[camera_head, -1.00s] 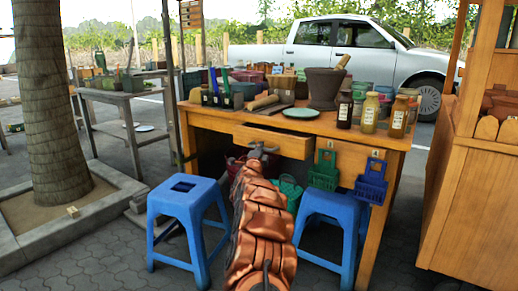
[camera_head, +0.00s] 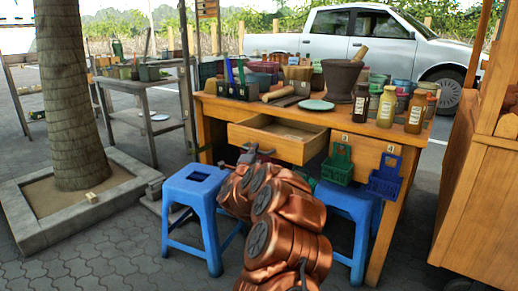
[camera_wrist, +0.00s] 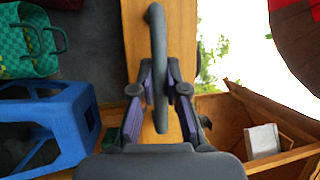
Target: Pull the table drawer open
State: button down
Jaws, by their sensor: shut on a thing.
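The wooden table drawer (camera_head: 285,143) stands pulled out from the table (camera_head: 398,135), and its inside shows from above. In the wrist view the drawer front (camera_wrist: 182,35) is a vertical wooden slab, with the drawer's inside (camera_wrist: 225,118) at the lower right. My gripper (camera_wrist: 158,82) is shut on the dark grey bar handle (camera_wrist: 156,30) of the drawer front. In the head view my gripper (camera_head: 253,153) is small at the drawer front, partly hidden by my copper-coloured arm, and the handle is hard to make out.
Blue stools (camera_head: 192,190) and (camera_head: 347,205) stand on either side of my arm. Green (camera_head: 337,165) and blue (camera_head: 385,177) baskets hang at the table's right front. Bottles (camera_head: 387,105) and a mortar (camera_head: 340,78) stand on top. A small whitish object (camera_wrist: 262,141) lies in the drawer.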

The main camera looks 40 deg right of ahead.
jog(key=shift+a+f, duration=0.1)
jog(key=shift+a, duration=0.15)
jog(key=c, duration=1.2)
grip_release()
jog(key=shift+v, duration=6)
jog(key=shift+s, duration=0.1)
